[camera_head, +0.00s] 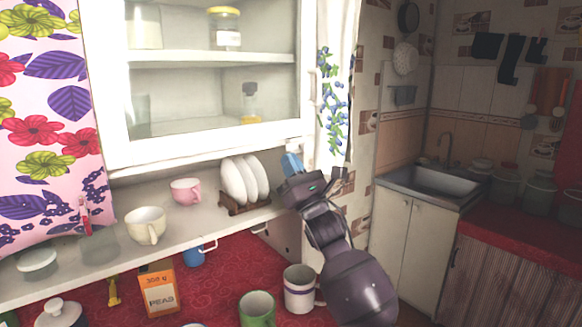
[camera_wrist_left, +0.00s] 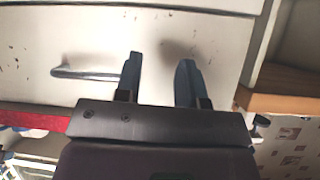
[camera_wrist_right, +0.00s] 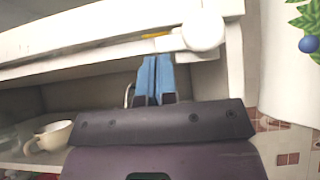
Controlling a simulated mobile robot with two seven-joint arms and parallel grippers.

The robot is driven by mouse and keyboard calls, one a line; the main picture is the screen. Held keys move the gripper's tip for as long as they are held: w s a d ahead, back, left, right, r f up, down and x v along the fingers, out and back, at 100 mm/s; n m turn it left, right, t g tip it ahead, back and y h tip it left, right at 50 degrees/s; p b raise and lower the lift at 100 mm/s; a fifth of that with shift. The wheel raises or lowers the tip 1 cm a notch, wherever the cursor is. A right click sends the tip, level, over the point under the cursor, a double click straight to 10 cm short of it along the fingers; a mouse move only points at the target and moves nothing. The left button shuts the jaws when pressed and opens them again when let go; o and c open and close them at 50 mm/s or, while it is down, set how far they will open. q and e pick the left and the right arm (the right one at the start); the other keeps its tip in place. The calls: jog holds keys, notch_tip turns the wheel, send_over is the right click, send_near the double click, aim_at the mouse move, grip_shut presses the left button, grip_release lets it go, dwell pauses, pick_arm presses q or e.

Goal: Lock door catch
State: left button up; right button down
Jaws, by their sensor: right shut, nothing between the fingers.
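The white wall cabinet with a glass door (camera_head: 215,150) fills the upper middle of the head view. In the right wrist view, a round white knob-like piece (camera_wrist_right: 203,30), possibly the door catch, sits at the cabinet's lower corner. My right gripper (camera_head: 291,162) is shut and empty just under that corner. In its wrist view, its blue fingertips (camera_wrist_right: 156,73) are below and left of the round piece; contact cannot be told. My left gripper (camera_wrist_left: 158,78) is open and empty before a white panel with a metal handle (camera_wrist_left: 88,74); it is outside the head view.
A plate rack (camera_head: 243,209) with white plates stands left of my right gripper on the shelf. Cups, including a pink cup (camera_head: 185,191) and a cream cup (camera_head: 145,226), stand further left. An orange peas box (camera_head: 160,288) and mugs stand on the red counter below.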

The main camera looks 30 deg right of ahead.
aim_at(283, 138)
jog(key=shift+a+r+m+h, duration=0.1)
jog(key=shift+a+m+h, duration=0.05)
jog(key=shift+m+h, duration=0.6)
jog(key=shift+a+r+m+h, duration=0.1)
jog(key=shift+r+m+h, duration=0.1)
jog(key=shift+m+h, duration=0.9)
jog(key=m+g+h+p, duration=0.1)
jog(key=m+h, duration=0.1)
jog(key=m, duration=0.1)
jog(key=r+m+g+h, duration=0.1)
jog(key=m+h, duration=0.2)
jog(key=r+m+g+h+p, duration=0.1)
jog(key=m+h, duration=0.2)
jog(key=m, duration=0.1)
jog(key=shift+a+g+p, duration=0.3)
jog(key=shift+a, duration=0.1)
jog(key=shift+r, duration=0.25)
